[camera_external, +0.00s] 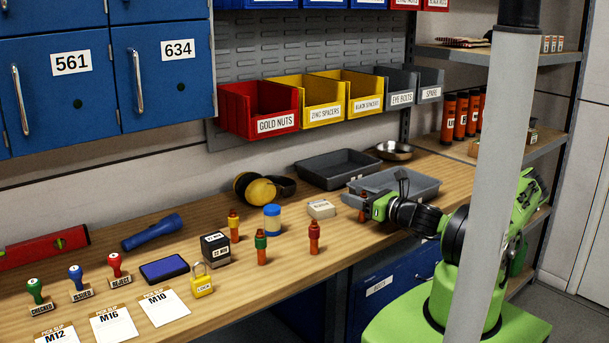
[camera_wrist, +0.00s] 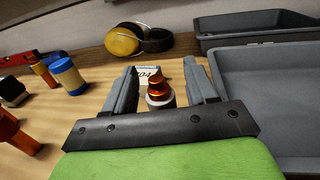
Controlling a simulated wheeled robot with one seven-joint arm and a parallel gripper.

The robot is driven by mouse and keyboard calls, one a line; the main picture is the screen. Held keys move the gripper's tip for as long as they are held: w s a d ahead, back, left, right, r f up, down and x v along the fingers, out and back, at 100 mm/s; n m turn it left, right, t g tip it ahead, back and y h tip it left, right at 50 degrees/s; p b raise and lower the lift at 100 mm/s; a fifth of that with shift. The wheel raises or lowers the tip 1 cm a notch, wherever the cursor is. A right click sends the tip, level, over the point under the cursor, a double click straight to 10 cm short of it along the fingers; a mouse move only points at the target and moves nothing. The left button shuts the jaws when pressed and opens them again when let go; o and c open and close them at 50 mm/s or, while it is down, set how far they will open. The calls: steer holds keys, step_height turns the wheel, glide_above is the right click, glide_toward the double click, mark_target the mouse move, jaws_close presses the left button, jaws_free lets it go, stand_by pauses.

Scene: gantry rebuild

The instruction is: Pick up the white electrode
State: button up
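An orange-copper electrode with a pale whitish band (camera_wrist: 159,92) stands between the spread fingers of my gripper (camera_wrist: 160,68), with gaps on both sides. Its lower part is hidden behind the gripper's black bar. In the external view my gripper (camera_external: 371,206) is low over the right part of the bench, and an orange-red piece (camera_external: 363,203) shows at its fingers; its band colour is too small to tell there. Similar orange electrodes with a yellow band (camera_external: 234,226), a green band (camera_external: 261,247) and a red band (camera_external: 314,238) stand upright to the left.
A small white box (camera_external: 321,209) lies just left of my gripper. A grey tray (camera_external: 405,186) is close on the right, with a dark tray (camera_external: 339,168) behind. A blue-lidded jar (camera_external: 272,218) and yellow earmuffs (camera_external: 258,188) stand further left. Bins hang on the wall behind.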

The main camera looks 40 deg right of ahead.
jaws_close()
